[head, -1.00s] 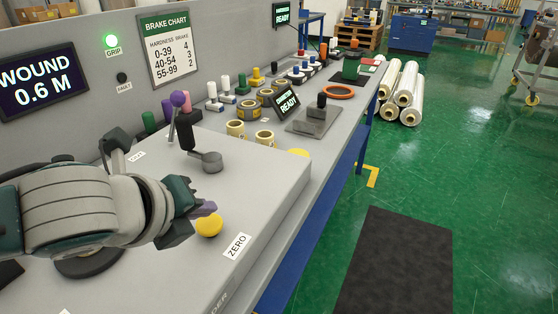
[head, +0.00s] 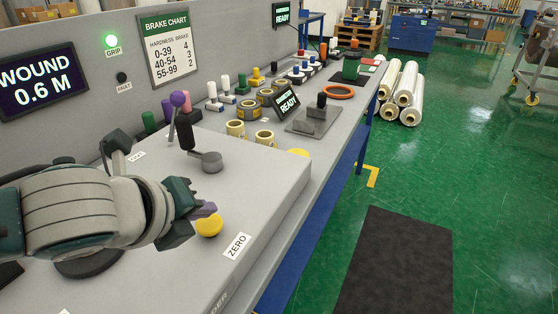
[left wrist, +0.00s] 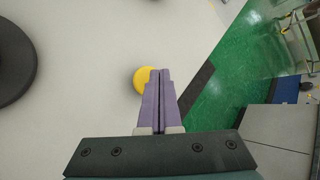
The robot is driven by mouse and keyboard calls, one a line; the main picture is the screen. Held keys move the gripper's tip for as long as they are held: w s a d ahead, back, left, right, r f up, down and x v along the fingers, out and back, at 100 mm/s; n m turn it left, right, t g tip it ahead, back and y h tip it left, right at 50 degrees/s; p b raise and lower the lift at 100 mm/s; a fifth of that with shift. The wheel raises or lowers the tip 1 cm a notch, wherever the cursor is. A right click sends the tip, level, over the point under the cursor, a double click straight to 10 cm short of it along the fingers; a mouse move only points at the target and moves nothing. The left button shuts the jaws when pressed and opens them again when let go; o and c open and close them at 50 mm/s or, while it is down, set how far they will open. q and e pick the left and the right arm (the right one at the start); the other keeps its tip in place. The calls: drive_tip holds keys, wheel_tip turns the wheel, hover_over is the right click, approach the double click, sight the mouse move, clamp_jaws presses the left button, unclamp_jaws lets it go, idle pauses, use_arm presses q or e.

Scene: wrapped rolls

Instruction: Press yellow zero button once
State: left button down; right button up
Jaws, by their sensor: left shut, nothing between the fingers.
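The yellow zero button (head: 209,225) is a round cap on the grey machine top, beside a white "ZERO" label (head: 237,245). My left gripper (head: 208,209) is shut and empty, its purple fingertips right at the button's upper left edge in the head view. In the left wrist view the shut purple fingers (left wrist: 158,82) cover the right part of the yellow button (left wrist: 144,78). I cannot tell whether the fingertips touch the cap or hover just above it. My right gripper is not in view.
Tape rolls (head: 236,129) lie farther along the bench.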

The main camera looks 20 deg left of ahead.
sight(207, 229)
use_arm(q)
drive_tip(key=shift+f, duration=0.3)
drive_tip(key=shift+f+b, duration=0.65)
drive_tip(key=shift+f, duration=0.3)
idle(0.8)
drive_tip(key=shift+r+p, duration=1.4)
drive_tip(key=shift+p, duration=0.15)
wheel_tip(207, 229, up, 5)
drive_tip(key=p, duration=0.5)
drive_tip(key=shift+p, duration=0.4)
